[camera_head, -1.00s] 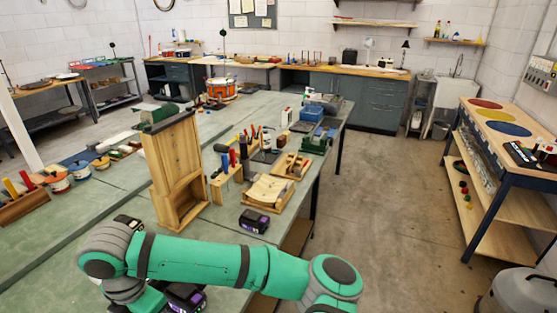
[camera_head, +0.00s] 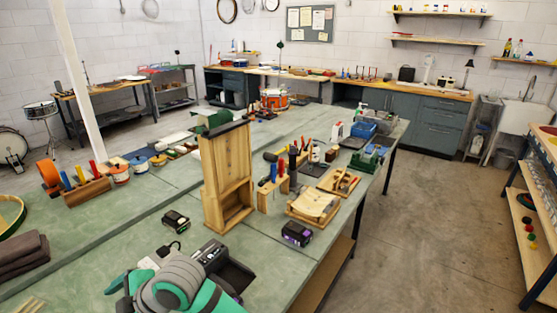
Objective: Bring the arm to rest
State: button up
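My arm (camera_head: 182,286) shows only as a grey ribbed joint and short teal link parts at the bottom edge of the head view. It is low over the near part of the green bench (camera_head: 130,215). My gripper is outside the picture, so its fingers and anything in them cannot be seen.
A black charger-like device (camera_head: 222,266) is close beside my arm. Battery packs (camera_head: 297,233) and (camera_head: 176,221), a wooden frame (camera_head: 228,180) and tool blocks stand farther along the bench. Folded dark cloths (camera_head: 22,254) lie at left. Open floor (camera_head: 430,215) is at right.

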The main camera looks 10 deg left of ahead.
jog(key=w+d+r+m+t+y, duration=0.25)
jog(key=w+m+t+y, duration=0.55)
jog(key=m, duration=0.5)
jog(key=d+f+m+t+h, duration=0.2)
jog(key=d+f+m+h, duration=0.1)
jog(key=d+f, duration=0.1)
jog(key=s+d+f+m+t+h, duration=0.1)
jog(key=d+f+m+t+h, duration=0.2)
jog(key=d, duration=0.3)
jog(key=s+d+f+m+t+h, duration=0.1)
jog(key=d+f+m+t+h, duration=0.2)
jog(key=d+f+m, duration=0.2)
jog(key=shift+s+d+f, duration=0.15)
jog(key=shift+d, duration=0.4)
jog(key=s+d+f, duration=0.1)
jog(key=s+d+f+m+h, duration=0.1)
jog(key=d, duration=0.1)
jog(key=s+d+f+m+t+h, duration=0.1)
jog(key=d, duration=0.1)
jog(key=shift+d+f, duration=0.2)
jog(key=s+d+f+h, duration=0.1)
jog(key=s+d+h, duration=0.2)
jog(key=s+d, duration=0.6)
jog(key=s+d+f+m+h, duration=0.1)
jog(key=s+d+h, duration=0.2)
jog(key=s+d, duration=0.7)
jog(key=shift+s+d+f+h, duration=0.2)
jog(key=shift+s+f+h, duration=0.1)
jog(key=shift+s, duration=0.65)
jog(key=shift+c, duration=0.3)
